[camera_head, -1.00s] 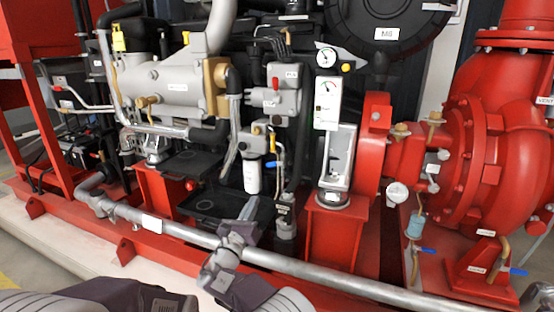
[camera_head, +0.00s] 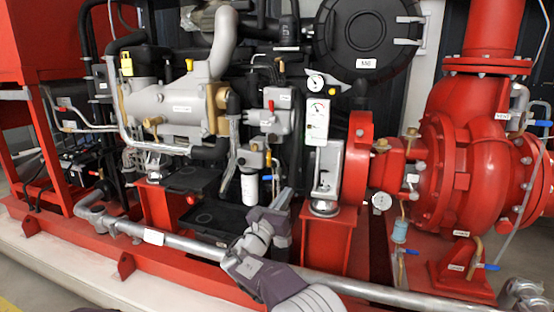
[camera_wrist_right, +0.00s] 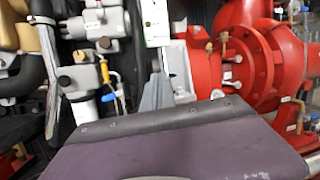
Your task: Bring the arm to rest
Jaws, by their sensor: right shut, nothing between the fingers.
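My right gripper (camera_head: 284,199) reaches up from the bottom middle of the head view. Its grey fingers are shut and empty, in front of the lower part of the pump set. In the right wrist view the closed fingertips (camera_wrist_right: 157,90) point away from the camera, above my dark wrist cover. My left gripper is not in view; only a dark sliver of my own body shows at the bottom left edge of the head view.
A long grey pipe (camera_head: 190,243) runs along the red base frame near my right arm. A white filter cylinder (camera_head: 249,189) and a red pedestal (camera_head: 327,240) stand either side of the gripper. The red pump (camera_head: 478,165) is at the right.

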